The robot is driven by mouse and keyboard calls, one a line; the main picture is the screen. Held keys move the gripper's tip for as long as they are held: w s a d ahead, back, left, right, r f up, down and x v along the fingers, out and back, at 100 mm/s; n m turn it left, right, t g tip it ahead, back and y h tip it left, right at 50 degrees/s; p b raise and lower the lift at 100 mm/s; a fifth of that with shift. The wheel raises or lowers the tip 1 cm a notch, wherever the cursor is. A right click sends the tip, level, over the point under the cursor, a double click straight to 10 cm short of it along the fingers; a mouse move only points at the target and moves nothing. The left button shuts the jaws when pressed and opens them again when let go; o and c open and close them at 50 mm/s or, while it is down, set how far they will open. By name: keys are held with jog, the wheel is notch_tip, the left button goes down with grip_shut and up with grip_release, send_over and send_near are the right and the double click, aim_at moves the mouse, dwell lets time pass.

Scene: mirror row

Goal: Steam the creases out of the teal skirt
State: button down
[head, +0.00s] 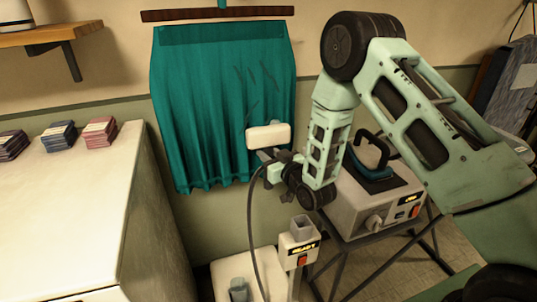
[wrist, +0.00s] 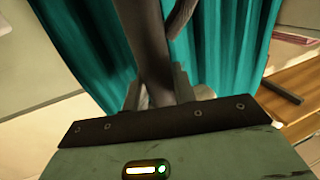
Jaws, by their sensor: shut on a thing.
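The teal skirt (head: 190,110) hangs flat against the wall from a dark wooden bar (head: 218,14). Several dark crease lines (head: 258,80) show on its right half. My gripper (head: 274,160) is shut on the handle of a steamer, whose white head (head: 268,135) is in front of the skirt's lower right part. I cannot tell whether the head touches the cloth. In the wrist view the dark handle (wrist: 153,60) runs between my fingers (wrist: 168,92), with the teal skirt (wrist: 235,50) behind. A dark hose (head: 252,225) hangs from the handle towards the steamer's white base (head: 238,268).
A box marked READY (head: 299,250) with a cup on top stands by the base. An iron (head: 370,155) rests on a station (head: 370,205) at the right. A white cabinet (head: 75,200) with folded cloth stacks (head: 60,135) stands left, below a wooden shelf (head: 45,34).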

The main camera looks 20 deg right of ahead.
aim_at(272, 135)
jog(key=shift+r+p, duration=3.25)
jog(key=shift+r, duration=0.35)
jog(key=shift+r+p, duration=2.2)
jog(key=shift+r, duration=2.65)
jog(key=shift+s+f, duration=0.1)
jog(key=shift+s, duration=0.1)
jog(key=shift+s+b, duration=0.95)
jog(key=shift+s, duration=1.35)
